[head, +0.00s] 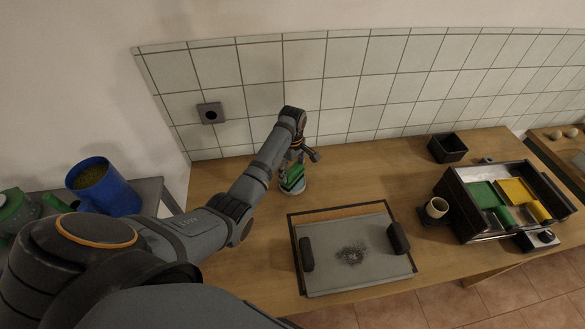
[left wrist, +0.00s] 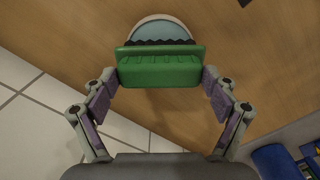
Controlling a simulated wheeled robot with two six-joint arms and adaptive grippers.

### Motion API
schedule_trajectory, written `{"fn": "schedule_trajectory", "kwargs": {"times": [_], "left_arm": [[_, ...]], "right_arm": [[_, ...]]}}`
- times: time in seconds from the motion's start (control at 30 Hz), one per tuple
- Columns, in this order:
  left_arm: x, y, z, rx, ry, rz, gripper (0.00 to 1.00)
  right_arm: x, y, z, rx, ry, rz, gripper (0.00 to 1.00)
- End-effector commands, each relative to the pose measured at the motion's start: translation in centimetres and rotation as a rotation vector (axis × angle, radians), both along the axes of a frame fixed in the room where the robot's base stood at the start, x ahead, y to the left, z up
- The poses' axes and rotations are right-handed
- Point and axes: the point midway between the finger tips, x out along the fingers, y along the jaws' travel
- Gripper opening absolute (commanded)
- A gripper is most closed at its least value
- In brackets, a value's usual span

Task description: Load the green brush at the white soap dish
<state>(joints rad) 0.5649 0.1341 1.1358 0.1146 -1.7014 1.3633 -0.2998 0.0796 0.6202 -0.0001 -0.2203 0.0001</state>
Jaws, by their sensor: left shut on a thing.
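The green brush (head: 291,176) is between the fingers of my left gripper (head: 294,166), which is shut on it at the back left of the wooden table. In the left wrist view, the brush (left wrist: 160,68) spans between the two fingertips of my left gripper (left wrist: 160,80), with dark bristles along its far edge. The white soap dish (head: 296,190) is just below the brush. Its pale rim and light blue inside show past the bristles in the wrist view (left wrist: 160,29). The brush hides part of the dish, and I cannot tell whether they touch. My right gripper is not in view.
A framed grey board (head: 340,277) with a dark smudge and two dark handles lies at the table's front. Right of it are a small cup (head: 437,207), a black box (head: 447,149) and a tray (head: 466,201) with green and yellow items. A blue bucket (head: 113,194) stands left.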

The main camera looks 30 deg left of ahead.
Motion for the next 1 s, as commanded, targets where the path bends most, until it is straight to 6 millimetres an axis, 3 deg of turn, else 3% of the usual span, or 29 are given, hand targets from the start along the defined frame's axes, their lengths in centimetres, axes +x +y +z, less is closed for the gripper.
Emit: {"fn": "schedule_trajectory", "kwargs": {"times": [1.0], "left_arm": [[0.03, -0.01, -0.11, 0.0, -0.001, 0.0, 0.61]], "right_arm": [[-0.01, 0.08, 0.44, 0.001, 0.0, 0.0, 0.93]]}}
